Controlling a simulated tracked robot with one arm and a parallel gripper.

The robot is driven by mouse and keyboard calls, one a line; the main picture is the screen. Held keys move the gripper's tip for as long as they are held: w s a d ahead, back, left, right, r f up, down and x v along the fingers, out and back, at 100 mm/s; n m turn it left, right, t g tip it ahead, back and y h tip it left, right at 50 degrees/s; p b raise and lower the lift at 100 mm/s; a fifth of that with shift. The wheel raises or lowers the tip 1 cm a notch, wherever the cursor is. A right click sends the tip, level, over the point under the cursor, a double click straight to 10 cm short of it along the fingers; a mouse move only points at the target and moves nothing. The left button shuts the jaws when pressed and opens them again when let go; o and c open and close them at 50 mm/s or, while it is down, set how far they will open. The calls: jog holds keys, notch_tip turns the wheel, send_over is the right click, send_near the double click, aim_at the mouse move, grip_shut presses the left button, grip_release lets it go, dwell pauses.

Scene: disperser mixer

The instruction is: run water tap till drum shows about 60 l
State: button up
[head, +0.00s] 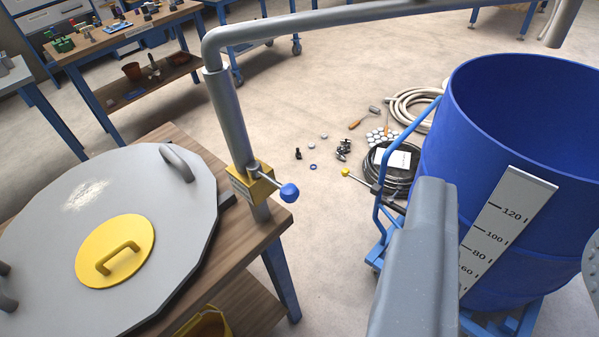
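The water tap is a grey upright pipe (232,120) with a yellow valve body (250,185) and a lever ending in a blue ball (289,192). The lever sticks out to the right, across the pipe. The pipe bends over to the right, and its downturned spout (563,22) shows above the drum's far rim. No water or level mark is visible. A grey part of my gripper (420,265) stands before the drum, right of the lever and apart from it; its fingertips are not clear.
A wooden bench (240,240) at left carries a large grey lid (50,240) with a yellow hatch (115,250). A blue trolley frame (383,200) stands by the drum. Hose coils (410,105) and small tools lie on the floor. Workbenches (120,45) stand behind.

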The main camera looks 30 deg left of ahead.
jog(key=o, duration=0.3)
jog(key=n+g+y+p, duration=0.8)
jog(key=n+g+p, duration=0.5)
jog(key=p, duration=0.7)
send_near(289, 188)
jog(key=shift+n+t, duration=0.3)
jog(key=shift+n, duration=0.2)
jog(key=x, duration=1)
jog(key=shift+s+a+f, duration=0.1)
jog(key=shift+s+f, duration=0.05)
jog(key=shift+s, duration=0.05)
